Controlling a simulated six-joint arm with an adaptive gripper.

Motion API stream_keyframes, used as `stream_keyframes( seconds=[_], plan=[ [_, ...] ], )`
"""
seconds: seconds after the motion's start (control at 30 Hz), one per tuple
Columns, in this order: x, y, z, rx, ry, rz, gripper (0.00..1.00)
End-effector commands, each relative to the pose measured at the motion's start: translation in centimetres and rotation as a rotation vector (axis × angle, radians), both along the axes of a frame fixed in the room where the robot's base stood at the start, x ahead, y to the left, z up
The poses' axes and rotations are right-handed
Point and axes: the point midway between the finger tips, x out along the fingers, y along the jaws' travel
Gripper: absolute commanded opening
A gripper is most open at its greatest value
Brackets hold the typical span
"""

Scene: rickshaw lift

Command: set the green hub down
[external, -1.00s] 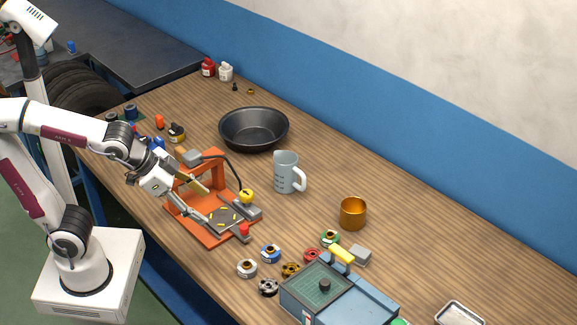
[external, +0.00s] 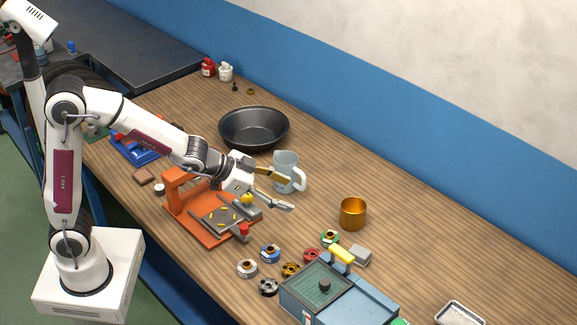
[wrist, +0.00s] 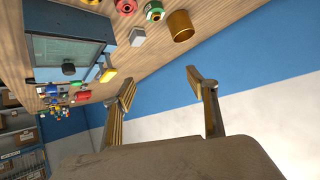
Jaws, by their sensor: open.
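The green hub (external: 330,239) sits on the wooden table, between the gold cup and the blue-grey box. It also shows at the top of the wrist view (wrist: 153,9). My gripper (external: 290,194) is open and empty. It is raised in front of the grey measuring jug, up and left of the green hub in the external view. In the wrist view, nothing is between my spread fingers (wrist: 160,80). A second green piece (external: 400,322) is partly cut off at the bottom edge of the external view.
Red (external: 311,255), blue (external: 270,253), white (external: 247,268) and other hubs stand near the blue-grey box (external: 365,300). The gold cup (external: 353,213), jug (external: 286,160), black pan (external: 254,128) and orange fixture (external: 195,222) stand around. Free table lies right of the cup.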

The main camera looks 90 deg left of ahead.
Motion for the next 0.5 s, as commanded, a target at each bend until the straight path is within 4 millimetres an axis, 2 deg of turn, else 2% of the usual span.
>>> stream_keyframes(
  seconds=[0.2, 0.5],
  plan=[
    [3.2, 1.9, -2.7, -0.010, -0.051, -0.026, 0.58],
    [6.7, 3.9, -6.6, -0.043, -0.127, -0.071, 0.58]
  ],
)
